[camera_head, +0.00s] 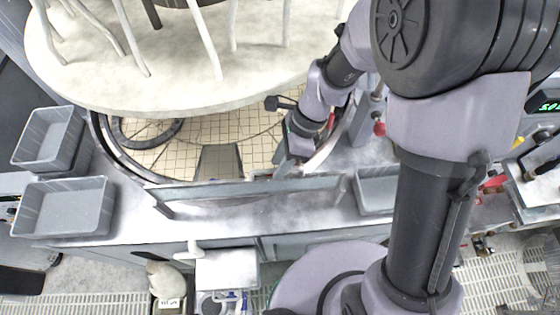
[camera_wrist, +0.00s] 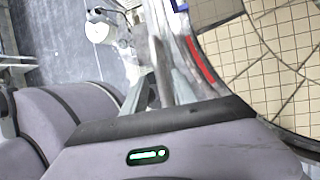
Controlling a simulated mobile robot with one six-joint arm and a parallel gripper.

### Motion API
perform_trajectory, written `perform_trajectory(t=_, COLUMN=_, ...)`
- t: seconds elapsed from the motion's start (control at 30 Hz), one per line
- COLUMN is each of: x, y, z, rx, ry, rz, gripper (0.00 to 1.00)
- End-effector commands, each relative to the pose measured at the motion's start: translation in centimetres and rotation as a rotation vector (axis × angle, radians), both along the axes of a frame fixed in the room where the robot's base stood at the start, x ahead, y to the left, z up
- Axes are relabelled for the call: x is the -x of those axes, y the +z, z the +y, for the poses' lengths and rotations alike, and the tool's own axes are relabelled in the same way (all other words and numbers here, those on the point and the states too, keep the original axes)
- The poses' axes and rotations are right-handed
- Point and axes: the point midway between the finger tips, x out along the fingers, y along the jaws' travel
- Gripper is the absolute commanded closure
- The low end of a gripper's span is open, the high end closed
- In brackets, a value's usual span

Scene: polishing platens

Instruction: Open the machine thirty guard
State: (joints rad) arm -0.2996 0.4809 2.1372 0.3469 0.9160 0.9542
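The guard appears to be the low grey panel (camera_head: 250,188) along the front of the round tiled platen (camera_head: 250,130); I cannot be sure that it is the machine thirty guard, as no number is legible. The panel stands upright at the platen's front edge. My gripper (camera_head: 284,168) points down at the panel's right part, close to its top edge; I cannot tell whether it touches. In the wrist view my gripper's fingers (camera_wrist: 172,82) lie beside a curved rim with a red strip (camera_wrist: 200,60). The gap between the fingers is unclear, and no held object is distinct.
A large pale round plate (camera_head: 180,75) with upright rods overhangs the platen. Grey bins (camera_head: 65,212) stand at left, and another bin (camera_head: 374,192) stands right of the panel. A red knob (camera_head: 379,129) is close to my wrist. The front ledge (camera_head: 250,215) is mostly clear.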

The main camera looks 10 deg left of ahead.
Motion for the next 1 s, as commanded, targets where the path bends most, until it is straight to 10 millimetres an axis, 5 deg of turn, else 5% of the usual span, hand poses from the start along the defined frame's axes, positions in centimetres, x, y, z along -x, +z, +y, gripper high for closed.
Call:
perform_trajectory(t=0.17, x=-0.01, y=0.02, z=-0.01, rx=0.000, ry=0.000, rz=0.000, gripper=1.00)
perform_trajectory(t=1.0, x=-0.01, y=0.02, z=-0.02, rx=0.000, ry=0.000, rz=0.000, gripper=1.00)
